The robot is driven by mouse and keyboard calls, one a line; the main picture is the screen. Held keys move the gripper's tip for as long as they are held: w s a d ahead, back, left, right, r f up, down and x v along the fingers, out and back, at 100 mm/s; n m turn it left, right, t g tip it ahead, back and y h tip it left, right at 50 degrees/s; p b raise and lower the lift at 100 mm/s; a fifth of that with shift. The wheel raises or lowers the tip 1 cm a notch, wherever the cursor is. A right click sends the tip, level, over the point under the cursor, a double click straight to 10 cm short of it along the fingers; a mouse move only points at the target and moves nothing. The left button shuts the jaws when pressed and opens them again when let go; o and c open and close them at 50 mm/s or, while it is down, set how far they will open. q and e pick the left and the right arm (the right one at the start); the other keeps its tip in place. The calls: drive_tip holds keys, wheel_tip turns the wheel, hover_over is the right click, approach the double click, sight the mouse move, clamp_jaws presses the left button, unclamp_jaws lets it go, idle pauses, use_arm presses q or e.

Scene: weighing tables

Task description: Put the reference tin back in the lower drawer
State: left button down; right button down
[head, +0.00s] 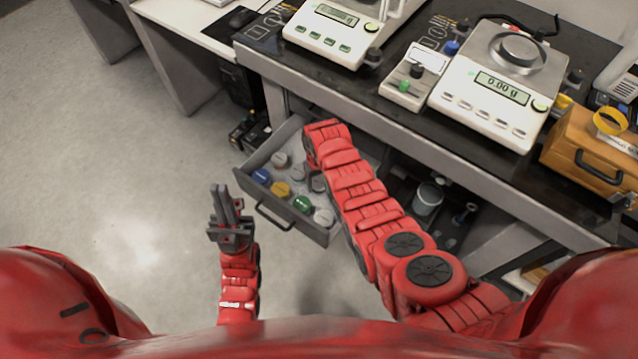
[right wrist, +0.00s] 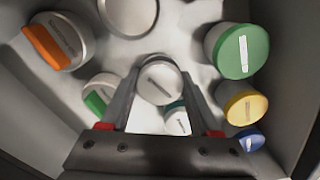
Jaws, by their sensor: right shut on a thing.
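The open drawer (head: 322,235) under the weighing table holds several tins with coloured and grey lids. My right arm reaches down into it and hides part of it. In the right wrist view my right gripper (right wrist: 161,98) is shut on a tin with a grey lid and a pale label (right wrist: 160,78), which I take to be the reference tin. It is inside the drawer among other tins; I cannot tell whether its base touches the floor. My left gripper (head: 229,215) is empty, left of the drawer; its finger gap is unclear.
Close around the held tin are green (right wrist: 242,52), yellow (right wrist: 244,105), orange (right wrist: 52,42) and larger grey-lidded (right wrist: 128,12) tins. Above stand two balances, one (head: 498,85) reading 0.00 g, and an orange case (head: 590,150). A bucket (head: 428,197) stands right of my arm. The floor at left is clear.

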sight(319, 182)
drive_tip(key=shift+f, duration=0.35)
drive_tip(key=shift+f, duration=0.15)
drive_tip(key=shift+c, duration=0.6)
unclamp_jaws()
drive_tip(key=shift+r, duration=0.3)
wheel_tip(319, 182, up, 12)
drive_tip(key=shift+f+p, duration=0.15)
drive_tip(key=shift+p, duration=0.25)
